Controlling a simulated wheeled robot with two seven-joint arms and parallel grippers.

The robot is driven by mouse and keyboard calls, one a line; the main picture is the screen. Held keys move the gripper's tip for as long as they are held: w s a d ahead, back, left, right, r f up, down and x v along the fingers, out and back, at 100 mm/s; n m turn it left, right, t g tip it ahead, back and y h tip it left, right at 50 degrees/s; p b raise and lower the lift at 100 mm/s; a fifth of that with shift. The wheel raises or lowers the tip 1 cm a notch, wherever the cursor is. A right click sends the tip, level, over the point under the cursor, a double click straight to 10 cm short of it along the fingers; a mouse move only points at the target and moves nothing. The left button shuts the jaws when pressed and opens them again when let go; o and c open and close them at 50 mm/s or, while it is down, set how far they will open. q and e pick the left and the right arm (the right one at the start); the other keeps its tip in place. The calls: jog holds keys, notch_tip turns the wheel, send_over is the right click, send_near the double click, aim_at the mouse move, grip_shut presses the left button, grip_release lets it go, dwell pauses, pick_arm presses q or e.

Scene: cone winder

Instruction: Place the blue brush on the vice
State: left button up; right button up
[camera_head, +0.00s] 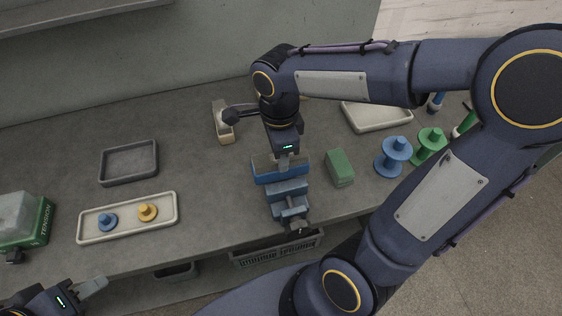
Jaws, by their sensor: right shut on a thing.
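The blue brush (267,178) appears as a long blue block with a paler upper part, lying crosswise at the vice's far end. My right gripper (284,161) points down and is shut on the brush near its middle. The blue vice (288,188) stands at the table's front edge, with its handle toward me. The brush overlaps the vice's far part in the camera_head view, and I cannot tell whether they touch. My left gripper (93,287) is at the bottom left, away from both; its finger opening is unclear.
A green block (340,168) stands close right of the vice, with blue (393,157) and green (430,144) spools beyond. A cream tray (160,217) with two small knobs and an empty grey tray (130,181) lie left. A cream-and-wood item (219,122) lies behind.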

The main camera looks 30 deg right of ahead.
jog(key=shift+w+d+f+b, duration=0.15)
jog(key=shift+f+b, duration=0.45)
jog(key=shift+f, duration=0.2)
jog(key=shift+w+d+f+b, duration=0.15)
jog(key=shift+f+b, duration=0.4)
jog(key=shift+f, duration=0.3)
jog(key=shift+w+d+f+b, duration=0.15)
jog(key=shift+f+b, duration=0.45)
jog(key=shift+f, duration=0.2)
jog(key=shift+c, duration=0.5)
jog(key=o, duration=1.2)
jog(key=shift+r, duration=0.1)
